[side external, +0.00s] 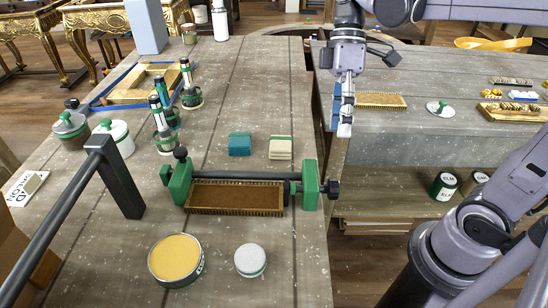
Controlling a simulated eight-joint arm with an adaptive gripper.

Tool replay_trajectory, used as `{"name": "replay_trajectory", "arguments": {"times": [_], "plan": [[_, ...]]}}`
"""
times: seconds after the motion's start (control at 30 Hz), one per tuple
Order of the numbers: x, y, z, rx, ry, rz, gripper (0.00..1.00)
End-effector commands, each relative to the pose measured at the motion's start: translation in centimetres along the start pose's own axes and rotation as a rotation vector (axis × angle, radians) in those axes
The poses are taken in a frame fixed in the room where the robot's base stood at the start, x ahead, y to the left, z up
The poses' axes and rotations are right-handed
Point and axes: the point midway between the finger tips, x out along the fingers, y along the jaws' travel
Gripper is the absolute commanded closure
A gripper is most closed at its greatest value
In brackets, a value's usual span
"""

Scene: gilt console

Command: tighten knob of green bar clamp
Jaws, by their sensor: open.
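The green bar clamp (310,184) lies across the front part of the wooden bench, with a green jaw at each end. A gold-rimmed brown tray or frame (236,198) sits between its jaws. A black knob (332,189) sticks out at the clamp's right end, past the bench's right edge.
A black bar frame (122,178) stands left of the clamp. A yellow-topped tin (176,258) and a white-topped jar (250,260) stand in front. Teal (240,144) and cream (280,148) blocks lie behind. Green-banded bottles (162,125) stand back left. A lower side bench (410,145) is at right.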

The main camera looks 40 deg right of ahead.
Motion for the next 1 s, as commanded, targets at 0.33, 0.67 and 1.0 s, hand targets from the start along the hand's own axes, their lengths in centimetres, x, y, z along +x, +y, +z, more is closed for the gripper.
{"name": "replay_trajectory", "arguments": {"times": [0.33, 0.67, 1.0], "plan": [[1.1, -3.8, 2.2, -0.042, 0.163, 0.225, 0.39], [2.8, -5.2, 4.0, -0.086, 0.308, 0.423, 0.39], [3.6, -5.1, 4.3, -0.100, 0.354, 0.484, 0.39]]}}
